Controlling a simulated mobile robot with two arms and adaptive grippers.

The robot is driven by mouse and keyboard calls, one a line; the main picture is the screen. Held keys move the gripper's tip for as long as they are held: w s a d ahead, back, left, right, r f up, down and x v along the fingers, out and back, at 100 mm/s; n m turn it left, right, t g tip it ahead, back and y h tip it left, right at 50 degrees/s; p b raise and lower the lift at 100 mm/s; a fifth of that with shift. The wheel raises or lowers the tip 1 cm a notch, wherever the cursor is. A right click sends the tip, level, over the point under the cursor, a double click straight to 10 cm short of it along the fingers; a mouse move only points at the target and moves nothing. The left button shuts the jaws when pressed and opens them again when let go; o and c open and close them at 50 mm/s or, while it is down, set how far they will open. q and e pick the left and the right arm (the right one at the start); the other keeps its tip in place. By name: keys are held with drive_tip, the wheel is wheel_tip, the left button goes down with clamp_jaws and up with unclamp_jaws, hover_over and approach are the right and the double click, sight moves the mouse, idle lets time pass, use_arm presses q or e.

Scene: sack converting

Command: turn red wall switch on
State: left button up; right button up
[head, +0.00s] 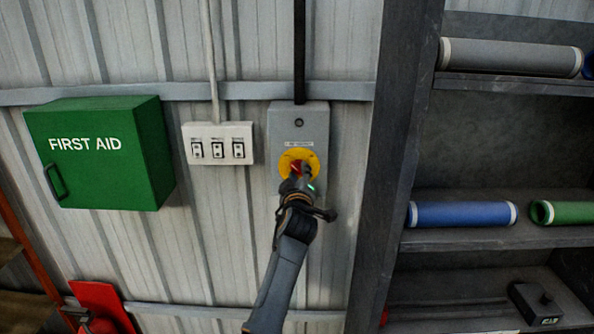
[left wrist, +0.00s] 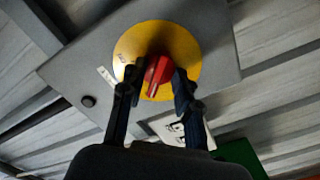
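The red wall switch is a rotary knob (head: 296,167) on a round yellow plate (head: 288,157), low on a grey box (head: 313,118) on the wall. In the left wrist view the red knob (left wrist: 158,72) stands out from the yellow plate (left wrist: 178,40), its handle slanted. My left gripper (head: 302,174) is at the knob. In the left wrist view its two fingers (left wrist: 156,88) stand on either side of the knob, partly closed and very near it. I cannot tell whether both touch it. In the head view the gripper hides part of the knob. My right gripper is not in view.
A white panel with three switches (head: 219,144) is left of the grey box. A green first aid box (head: 100,152) juts out further left. A dark shelf unit (head: 385,150) with blue (head: 462,214), green and grey rolls stands on the right.

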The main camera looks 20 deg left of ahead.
use_arm(q)
drive_tip(key=shift+s+d+r, duration=0.15)
drive_tip(key=shift+s, duration=0.05)
drive_tip(key=shift+c, duration=0.2)
clamp_jaws()
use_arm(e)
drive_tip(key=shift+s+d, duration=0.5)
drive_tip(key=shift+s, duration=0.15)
